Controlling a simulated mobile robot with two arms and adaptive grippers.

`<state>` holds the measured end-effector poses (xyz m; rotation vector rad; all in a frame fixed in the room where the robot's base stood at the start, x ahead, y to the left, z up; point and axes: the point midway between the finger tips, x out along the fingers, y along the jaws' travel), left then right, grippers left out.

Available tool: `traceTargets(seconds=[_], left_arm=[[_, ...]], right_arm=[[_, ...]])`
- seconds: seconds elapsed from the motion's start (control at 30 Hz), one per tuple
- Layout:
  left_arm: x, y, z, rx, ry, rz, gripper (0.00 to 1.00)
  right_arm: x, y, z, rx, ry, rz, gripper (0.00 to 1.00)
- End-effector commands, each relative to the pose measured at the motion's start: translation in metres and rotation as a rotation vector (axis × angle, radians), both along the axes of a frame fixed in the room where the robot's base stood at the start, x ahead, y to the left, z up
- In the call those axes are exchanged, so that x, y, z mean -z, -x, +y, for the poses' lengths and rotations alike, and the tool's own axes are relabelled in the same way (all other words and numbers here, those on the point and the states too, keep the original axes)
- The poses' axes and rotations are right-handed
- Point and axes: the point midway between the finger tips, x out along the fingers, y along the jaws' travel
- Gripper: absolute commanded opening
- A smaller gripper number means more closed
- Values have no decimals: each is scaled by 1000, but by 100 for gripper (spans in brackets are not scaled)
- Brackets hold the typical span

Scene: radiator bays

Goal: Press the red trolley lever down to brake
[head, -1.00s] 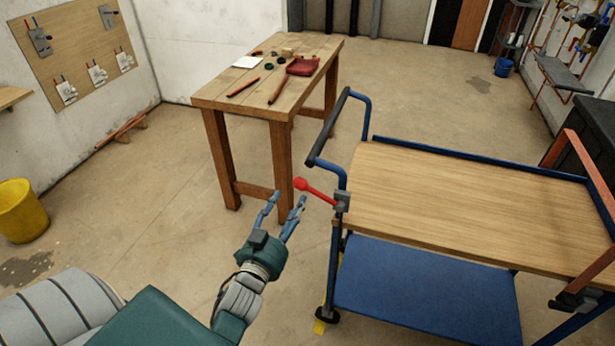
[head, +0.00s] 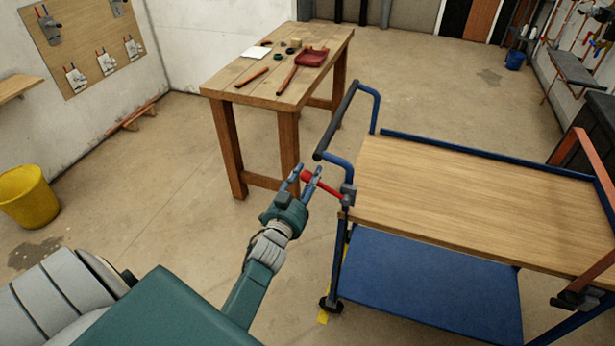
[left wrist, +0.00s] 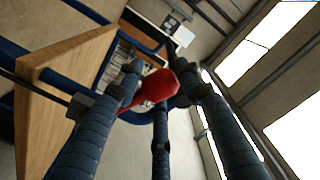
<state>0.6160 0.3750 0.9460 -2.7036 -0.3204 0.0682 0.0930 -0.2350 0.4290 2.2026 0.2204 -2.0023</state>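The red lever (head: 325,186) sticks out leftward from a grey bracket on the near left corner of the trolley (head: 470,205), slanting up to its round knob. My left gripper (head: 305,174) is at the knob end, with its fingers apart on either side of it. The left wrist view shows the red knob (left wrist: 155,90) between the blue-grey fingers, close to them; I cannot tell whether they touch it. The fingers partly cover the knob in the head view. My right gripper is not in view.
A wooden table (head: 235,82) with small tools stands behind the lever. The trolley's push handle (head: 336,120) rises just beyond the lever. A yellow bucket (head: 27,196) stands at the left. The floor between bucket and table is clear.

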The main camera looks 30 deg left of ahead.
Motion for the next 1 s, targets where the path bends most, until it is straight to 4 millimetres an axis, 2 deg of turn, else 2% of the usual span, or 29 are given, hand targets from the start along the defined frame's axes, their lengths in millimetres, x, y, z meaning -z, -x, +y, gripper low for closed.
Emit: traceTargets(seconds=[0.03, 0.13, 0.17, 0.57, 1.0], left_arm=[[0, 0, 0, 0, 0, 0, 22], [0, 0, 0, 0, 0, 0, 2], [0, 0, 0, 0, 0, 0, 0], [8, 1, 2, 1, 53, -11, 0], [51, 3, 10, 0, 373, -87, 0]], right_arm=[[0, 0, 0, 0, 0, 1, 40], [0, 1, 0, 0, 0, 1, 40], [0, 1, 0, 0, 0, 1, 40], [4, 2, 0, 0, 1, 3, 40], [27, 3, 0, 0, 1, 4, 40]])
